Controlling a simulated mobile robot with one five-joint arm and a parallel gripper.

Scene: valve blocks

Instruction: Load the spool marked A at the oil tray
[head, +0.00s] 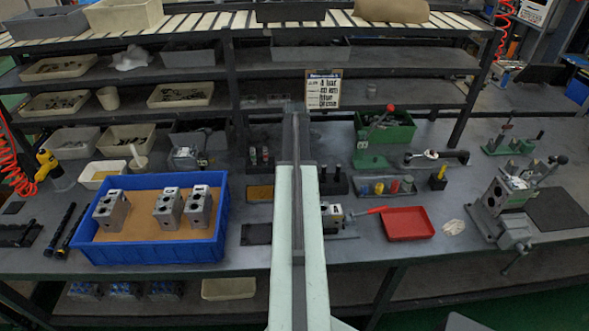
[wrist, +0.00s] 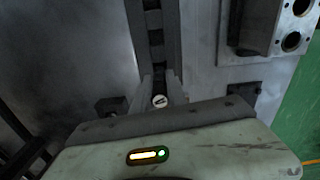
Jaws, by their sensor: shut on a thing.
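In the wrist view my gripper (wrist: 160,98) is shut on a small round piece with a pale, dark-marked end (wrist: 160,101). It looks like a spool end; I cannot read its letter. A grey metal valve block (wrist: 268,28) with dark round bores shows at upper right, apart from the jaws. In the head view my arm hides the gripper and held piece. A shallow red tray (head: 408,238) lies right of my arm, and a small tray with a tan surface (head: 260,192) lies left of it. I cannot tell which tray is the oil tray.
A blue bin (head: 150,252) at left holds 3 valve blocks (head: 168,209). A grey vice (head: 514,232) stands at right. A small fixture (head: 336,217) with a red handle sits close right of my arm. A green bin (head: 392,130) stands behind.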

